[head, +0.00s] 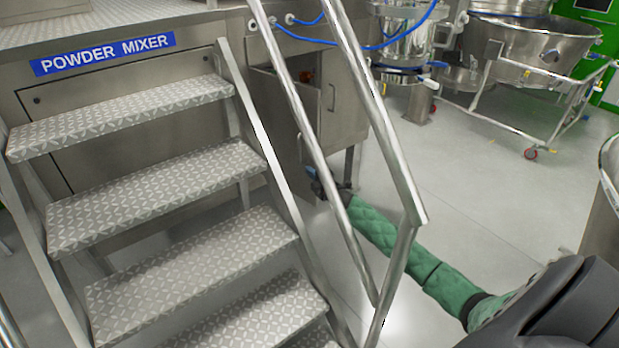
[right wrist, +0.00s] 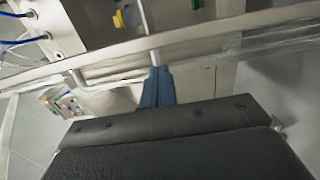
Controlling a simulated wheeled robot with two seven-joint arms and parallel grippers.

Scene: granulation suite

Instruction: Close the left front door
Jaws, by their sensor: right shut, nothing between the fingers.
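The left front door (head: 272,118) belongs to the steel cabinet behind the stair handrail in the head view. It stands swung out, ajar, with a bar handle (head: 299,148) near its free edge. A dark gap shows above and behind it. The right door (head: 340,105) looks shut. My right gripper (head: 312,174) is low beside the left door's lower part, partly behind the handrail. In the right wrist view its blue fingers (right wrist: 158,88) are together and empty, close to a long metal edge (right wrist: 215,38); I cannot tell whether they touch it. My left gripper is not in view.
Steel stairs (head: 165,180) under a POWDER MIXER sign fill the left. The sloping handrail (head: 375,110) stands between the camera and the cabinet, close to my right arm. A wheeled steel vessel (head: 530,50) stands at the back right. The floor (head: 480,190) between is clear.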

